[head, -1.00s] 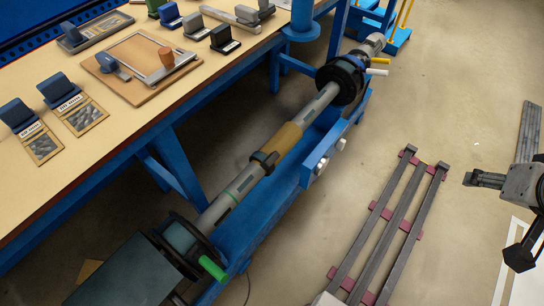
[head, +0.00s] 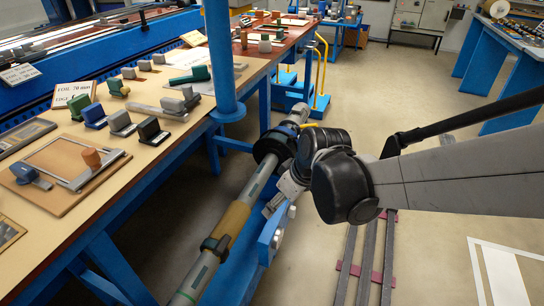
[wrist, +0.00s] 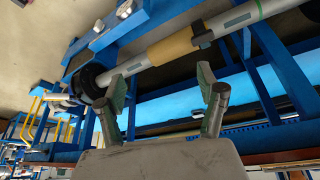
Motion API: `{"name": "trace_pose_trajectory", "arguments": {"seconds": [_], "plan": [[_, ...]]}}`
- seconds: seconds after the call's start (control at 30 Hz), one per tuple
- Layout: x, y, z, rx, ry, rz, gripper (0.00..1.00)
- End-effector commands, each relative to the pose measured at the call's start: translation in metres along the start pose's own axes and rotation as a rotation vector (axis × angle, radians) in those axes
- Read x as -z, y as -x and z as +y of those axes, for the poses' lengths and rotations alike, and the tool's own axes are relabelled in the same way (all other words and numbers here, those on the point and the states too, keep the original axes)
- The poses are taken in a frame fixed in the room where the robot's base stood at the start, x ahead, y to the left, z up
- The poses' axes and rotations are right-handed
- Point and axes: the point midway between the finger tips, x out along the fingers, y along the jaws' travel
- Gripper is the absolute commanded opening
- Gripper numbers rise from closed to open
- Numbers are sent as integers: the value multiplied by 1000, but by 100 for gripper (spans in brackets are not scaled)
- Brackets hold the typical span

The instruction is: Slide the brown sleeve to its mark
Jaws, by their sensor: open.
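The brown sleeve (head: 233,219) sits around a long grey shaft (head: 250,188), and it also shows in the wrist view (wrist: 172,47). A dark clamp collar (head: 215,246) stands at the sleeve's near end; in the wrist view this collar (wrist: 202,33) is at the sleeve's right. Dark grey-green patches lie on the shaft on both sides of the sleeve (wrist: 237,20); I cannot tell which is the mark. My gripper (wrist: 163,86) is open and empty, its fingers apart from the sleeve. In the head view my arm hides most of the gripper, beside the shaft.
A black flange (head: 273,146) holds the shaft's far end. A blue beam (head: 233,268) with round knobs runs along the shaft. The workbench (head: 150,165), with stamps and boards, is on the left, and a blue post (head: 221,60) rises there. A dark rack (head: 365,265) lies on the floor.

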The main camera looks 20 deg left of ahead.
Motion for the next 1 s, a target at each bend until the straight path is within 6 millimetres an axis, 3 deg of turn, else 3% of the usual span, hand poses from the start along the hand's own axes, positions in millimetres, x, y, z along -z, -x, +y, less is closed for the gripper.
{"name": "trace_pose_trajectory", "arguments": {"seconds": [0.1, 0.33, 0.5, 0.73, 1.0], "plan": [[19, -43, -25, 54, 106, -7, 71], [38, -106, -71, 139, 272, -16, 71], [42, -128, -89, 168, 331, -18, 71], [41, -145, -94, 174, 341, -19, 71], [39, -190, -101, 173, 339, -19, 71]]}}
